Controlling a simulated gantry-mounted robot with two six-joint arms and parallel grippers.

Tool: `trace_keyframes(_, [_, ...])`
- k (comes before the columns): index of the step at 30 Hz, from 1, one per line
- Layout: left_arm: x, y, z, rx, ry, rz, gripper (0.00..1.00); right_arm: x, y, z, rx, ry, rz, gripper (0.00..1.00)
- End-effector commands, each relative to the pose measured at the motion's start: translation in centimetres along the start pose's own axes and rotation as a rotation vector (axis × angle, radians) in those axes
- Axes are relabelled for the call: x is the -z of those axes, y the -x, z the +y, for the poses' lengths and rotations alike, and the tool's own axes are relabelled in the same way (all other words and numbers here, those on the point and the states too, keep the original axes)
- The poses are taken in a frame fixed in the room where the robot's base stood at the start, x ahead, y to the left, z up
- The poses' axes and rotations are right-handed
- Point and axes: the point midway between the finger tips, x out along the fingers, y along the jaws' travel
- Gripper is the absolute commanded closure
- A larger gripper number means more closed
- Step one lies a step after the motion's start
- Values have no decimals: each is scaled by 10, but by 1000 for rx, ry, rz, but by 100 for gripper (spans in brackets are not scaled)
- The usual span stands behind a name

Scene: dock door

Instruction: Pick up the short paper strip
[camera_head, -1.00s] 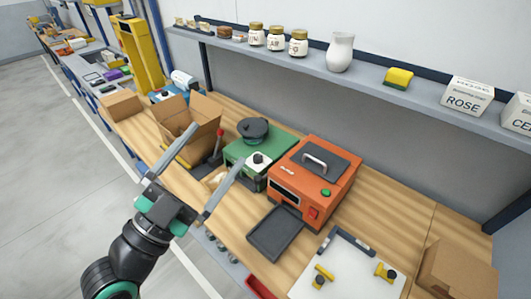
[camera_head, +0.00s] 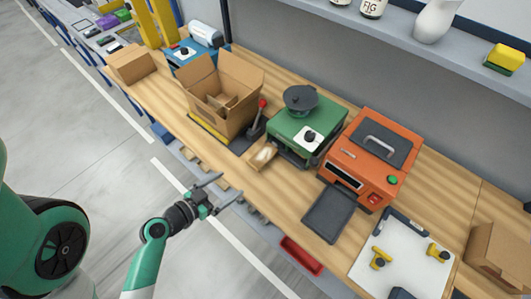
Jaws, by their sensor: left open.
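My left gripper (camera_head: 231,186) is open and empty, with its two fingers apart. It is over the front side of the bench, below the open cardboard box and left of the dark tray in the picture. I cannot make out a short paper strip with certainty. A small tan and pale item (camera_head: 263,155) lies on the wooden bench (camera_head: 285,195) beside the green machine (camera_head: 291,130); I cannot tell what it is. My right gripper is not in view.
The open cardboard box (camera_head: 240,110) stands left of the green machine, with a red-knobbed lever (camera_head: 258,118) beside it. The orange machine (camera_head: 362,165) has a dark tray (camera_head: 329,212) in front. A white board (camera_head: 400,262) with yellow clamps lies at right. A shelf (camera_head: 400,45) runs behind.

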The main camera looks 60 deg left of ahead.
Motion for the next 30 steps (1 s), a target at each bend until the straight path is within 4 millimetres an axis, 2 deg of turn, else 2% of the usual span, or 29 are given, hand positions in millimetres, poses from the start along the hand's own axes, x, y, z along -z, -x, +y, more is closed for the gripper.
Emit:
trace_keyframes(3, [0, 2, -8, 27, 12, -1, 0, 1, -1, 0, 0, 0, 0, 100])
trace_keyframes(8, [1, -4, -7, 22, 9, -1, 0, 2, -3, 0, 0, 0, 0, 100])
trace_keyframes(18, [3, -58, -8, 22, 7, 2, 0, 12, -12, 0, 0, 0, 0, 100])
trace_keyframes(25, [2, -67, -9, 24, 8, 1, 0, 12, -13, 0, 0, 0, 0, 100])
trace_keyframes(30, [7, -94, -8, 21, 6, 2, 0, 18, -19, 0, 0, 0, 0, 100])
